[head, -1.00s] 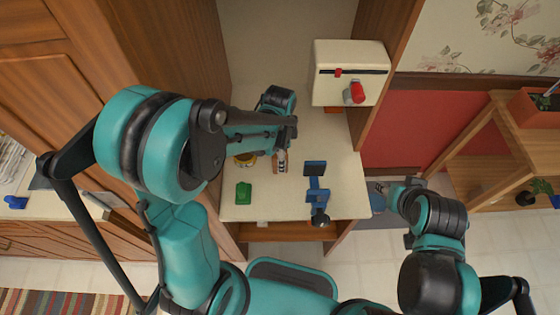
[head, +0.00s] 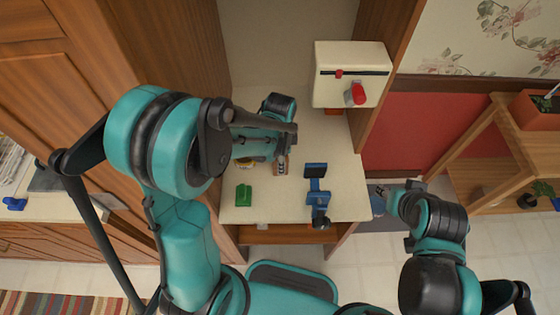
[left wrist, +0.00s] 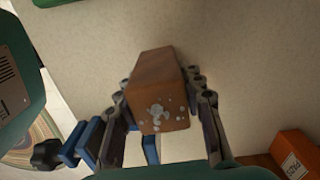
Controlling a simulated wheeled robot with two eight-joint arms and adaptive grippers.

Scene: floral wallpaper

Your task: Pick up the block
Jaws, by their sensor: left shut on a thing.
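The brown block (left wrist: 158,95), with pale spots on one end, sits between the fingers of my left gripper (left wrist: 165,105) in the left wrist view. The fingers press on its two sides, so the gripper is shut on it. In the head view my left gripper (head: 281,165) is over the light tabletop, and my arm hides much of the area around it. I cannot tell whether the block is clear of the surface. My right gripper (head: 379,196) is low beside the table's right edge; its fingers are too small to judge.
A green object (head: 243,195) and a blue clamp-like tool (head: 317,185) lie on the table (head: 265,211). A yellow item is partly behind my left arm. A white box (head: 350,60) with a red part stands at the back right, near an orange box (left wrist: 293,153). Wood panels flank the table.

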